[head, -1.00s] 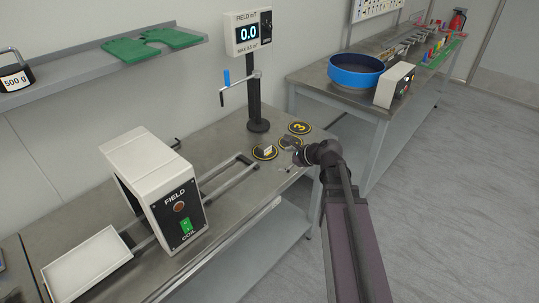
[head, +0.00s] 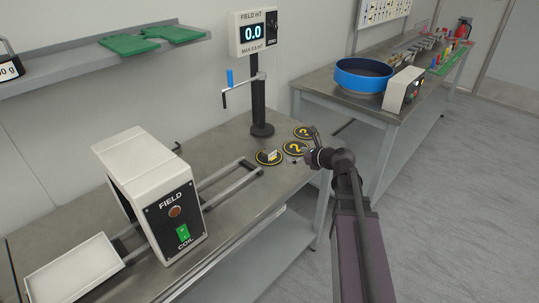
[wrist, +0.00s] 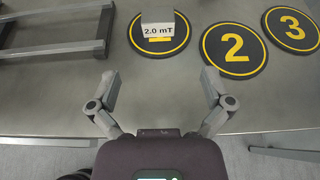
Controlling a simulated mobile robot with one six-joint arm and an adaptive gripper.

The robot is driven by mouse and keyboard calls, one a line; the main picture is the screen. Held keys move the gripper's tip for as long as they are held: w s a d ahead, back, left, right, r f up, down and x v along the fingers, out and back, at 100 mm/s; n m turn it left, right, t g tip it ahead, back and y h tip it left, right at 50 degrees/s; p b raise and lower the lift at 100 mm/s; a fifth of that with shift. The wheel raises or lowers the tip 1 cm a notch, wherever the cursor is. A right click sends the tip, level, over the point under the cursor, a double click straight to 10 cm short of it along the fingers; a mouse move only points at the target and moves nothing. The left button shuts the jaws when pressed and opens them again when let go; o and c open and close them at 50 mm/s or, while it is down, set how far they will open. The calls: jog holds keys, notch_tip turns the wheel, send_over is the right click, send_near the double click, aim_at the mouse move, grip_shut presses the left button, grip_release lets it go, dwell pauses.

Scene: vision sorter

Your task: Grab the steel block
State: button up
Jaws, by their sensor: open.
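A small pale grey block (wrist: 157,30) marked "2.0 mT" stands on the leftmost black disc (wrist: 140,47) with a yellow ring. In the head view the block (head: 272,154) is small, near the bench's right end. I take it to be the steel block, though its material is hard to tell. My gripper (wrist: 160,78) is open and empty, its two fingers spread on the near side of the block and apart from it. In the head view my gripper (head: 306,149) is at the bench's right end, right of the block.
Discs numbered 2 (wrist: 234,46) and 3 (wrist: 292,28) lie right of the block. A metal rail frame (wrist: 52,50) is to the left. A field meter on a post (head: 259,105) stands behind the discs. The coil box (head: 158,200) is further left.

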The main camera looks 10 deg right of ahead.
aim_at(272, 152)
jog(key=b+x, duration=0.2)
jog(key=x, duration=0.4)
jog(key=shift+w+a+f+b, duration=0.15)
jog(key=shift+w+f+b, duration=0.15)
jog(key=shift+w+a+f, duration=0.2)
jog(key=shift+w+a, duration=0.25)
jog(key=shift+w, duration=0.05)
jog(key=shift+b+x, duration=1.15)
jog(key=shift+x, duration=1.45)
jog(key=shift+s+a, duration=0.1)
jog(key=shift+a, duration=0.1)
jog(key=shift+r, duration=0.1)
jog(key=c, duration=1.3)
